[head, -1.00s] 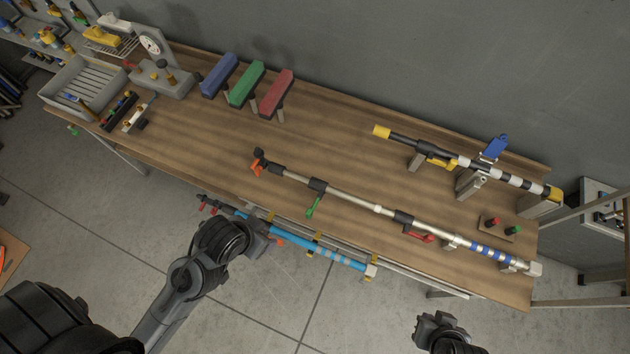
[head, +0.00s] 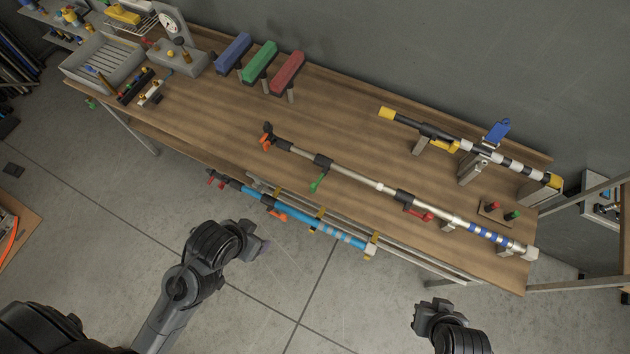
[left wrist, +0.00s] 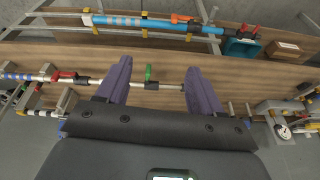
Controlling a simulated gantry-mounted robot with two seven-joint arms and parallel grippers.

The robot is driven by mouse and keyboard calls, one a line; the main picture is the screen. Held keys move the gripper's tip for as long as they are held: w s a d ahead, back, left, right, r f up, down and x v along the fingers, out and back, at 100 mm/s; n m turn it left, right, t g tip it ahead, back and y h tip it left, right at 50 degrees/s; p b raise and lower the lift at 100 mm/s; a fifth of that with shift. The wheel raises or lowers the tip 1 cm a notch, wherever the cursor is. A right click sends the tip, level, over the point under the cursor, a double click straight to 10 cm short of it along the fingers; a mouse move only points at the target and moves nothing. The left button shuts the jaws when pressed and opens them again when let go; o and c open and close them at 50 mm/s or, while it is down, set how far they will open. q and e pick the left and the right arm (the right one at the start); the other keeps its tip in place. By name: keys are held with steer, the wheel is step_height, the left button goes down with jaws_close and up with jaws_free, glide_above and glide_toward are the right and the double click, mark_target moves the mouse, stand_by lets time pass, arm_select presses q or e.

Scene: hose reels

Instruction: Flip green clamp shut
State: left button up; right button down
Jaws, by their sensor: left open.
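The green clamp is a green lever (head: 316,184) on a black collar (head: 324,162) of the long silver pole lying along the bench. The lever sticks out from the pole toward the bench's front edge. In the left wrist view the green lever (left wrist: 148,73) shows between the fingers but farther off, standing out from its black collar. My left gripper (head: 262,248) is open and empty, out in front of the bench's front edge; its two purple fingers (left wrist: 157,70) also show in the left wrist view. My right gripper (head: 424,310) is at the bottom of the head view, away from the pole; its jaws are unclear.
The same pole has an orange lever (head: 266,144) at its left end and a red lever (head: 420,214) to the right. A blue pole (head: 300,220) lies below the bench's front edge. A black-and-white pole (head: 510,166) stands on supports at the back right.

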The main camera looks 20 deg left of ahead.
arm_select(q)
steer(key=shift+w+a+r, duration=0.1)
steer(key=shift+w+r, duration=0.05)
steer(key=shift+w, duration=0.1)
steer(key=shift+s, duration=0.1)
